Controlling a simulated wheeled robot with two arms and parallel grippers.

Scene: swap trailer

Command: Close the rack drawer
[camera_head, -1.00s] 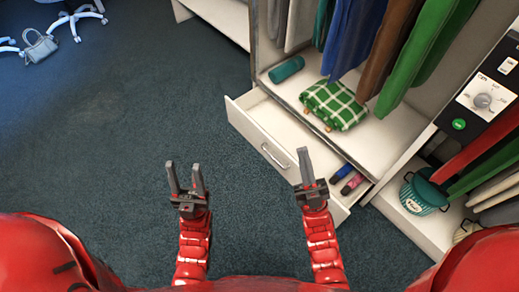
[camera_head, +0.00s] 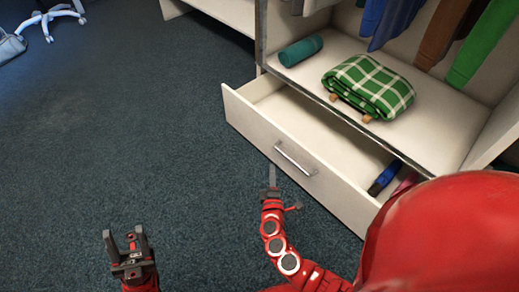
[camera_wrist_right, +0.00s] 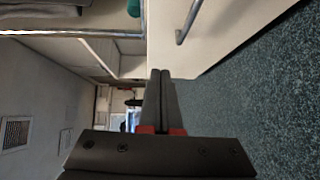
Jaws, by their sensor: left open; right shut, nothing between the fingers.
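The white rack drawer (camera_head: 315,155) stands pulled out of the rack, with a metal bar handle (camera_head: 297,158) on its front. Its inside shows, with a blue item (camera_head: 383,178) and a pink item (camera_head: 407,184) at its right end. My right gripper (camera_head: 272,170) is shut and empty, just in front of the drawer front, a little left of and below the handle; I cannot tell if it touches. The right wrist view shows its closed fingers (camera_wrist_right: 159,88) beside the drawer front (camera_wrist_right: 225,30) and handle (camera_wrist_right: 187,22). My left gripper (camera_head: 125,242) is open and empty over the carpet.
On the shelf above the drawer lie a green checked blanket (camera_head: 368,86) and a teal roll (camera_head: 300,50). Clothes (camera_head: 440,30) hang above. A white wheeled chair base (camera_head: 57,18) stands far left. The dark carpet (camera_head: 130,120) left of the drawer is clear.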

